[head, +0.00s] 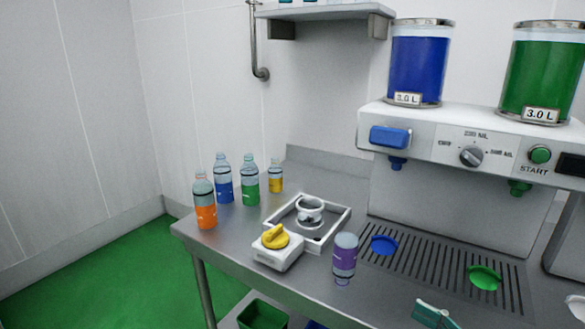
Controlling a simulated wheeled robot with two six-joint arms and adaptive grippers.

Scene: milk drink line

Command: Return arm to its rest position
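Neither of my grippers shows in the head view, and I see no arm that I can name as mine. What either gripper holds cannot be seen. The steel counter (222,245) and the drink machine (440,135) are in plain view.
Orange (204,205), blue (223,183), green (249,185) and yellow (276,178) bottles stand at the counter's left. A teal object (433,315) is at the front edge.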

